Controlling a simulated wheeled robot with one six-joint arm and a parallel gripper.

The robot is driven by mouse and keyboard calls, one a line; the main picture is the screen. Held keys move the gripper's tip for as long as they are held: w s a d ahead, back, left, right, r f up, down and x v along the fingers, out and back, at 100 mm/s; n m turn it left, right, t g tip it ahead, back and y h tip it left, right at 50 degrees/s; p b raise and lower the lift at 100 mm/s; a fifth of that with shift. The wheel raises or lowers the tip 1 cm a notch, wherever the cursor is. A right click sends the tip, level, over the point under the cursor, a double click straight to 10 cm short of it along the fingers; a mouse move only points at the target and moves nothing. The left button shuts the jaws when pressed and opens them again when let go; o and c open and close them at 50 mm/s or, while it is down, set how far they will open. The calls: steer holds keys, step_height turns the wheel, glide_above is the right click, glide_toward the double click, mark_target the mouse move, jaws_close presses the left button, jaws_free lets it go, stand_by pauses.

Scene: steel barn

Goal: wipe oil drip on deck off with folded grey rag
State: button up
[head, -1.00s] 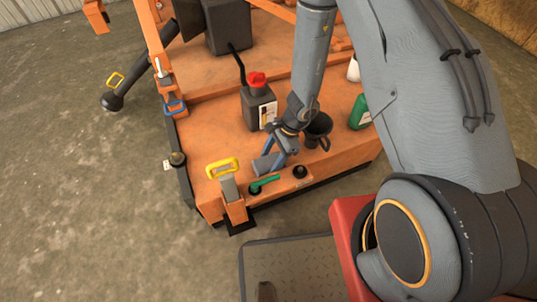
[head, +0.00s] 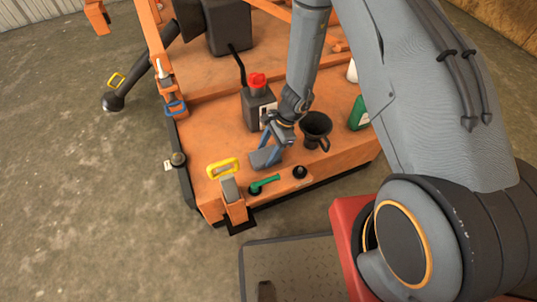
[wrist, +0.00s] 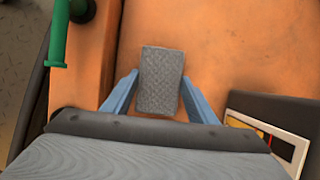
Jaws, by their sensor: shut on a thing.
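The folded grey rag (head: 264,158) is between the fingers of my gripper (head: 273,146), low over the orange deck (head: 215,135). In the wrist view the rag (wrist: 161,80) is a textured grey block, with one blue finger of my gripper (wrist: 160,88) on each side. My gripper is shut on it. I cannot tell whether the rag touches the deck. I cannot make out the oil drip in either view; the rag or gripper may hide it.
A dark jug with a red cap (head: 259,108) stands behind my gripper. A black funnel (head: 316,127) and green bottle (head: 358,113) are to the right. A yellow handle (head: 222,167), green lever (head: 264,184) and black knob (head: 300,172) sit near the front edge.

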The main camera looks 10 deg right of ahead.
steer(key=shift+w+a+f+b, duration=0.1)
steer(key=shift+w+a+b, duration=0.15)
steer(key=shift+w, duration=0.7)
steer(key=shift+w+a+f+b, duration=0.1)
steer(key=shift+w+a, duration=0.2)
steer(key=shift+w, duration=0.6)
steer(key=shift+r, duration=0.1)
steer(key=shift+r+p, duration=2.2)
steer(key=shift+r, duration=0.75)
steer(key=shift+r+p, duration=1.15)
steer(key=shift+r, duration=0.35)
steer(key=shift+r, duration=0.1)
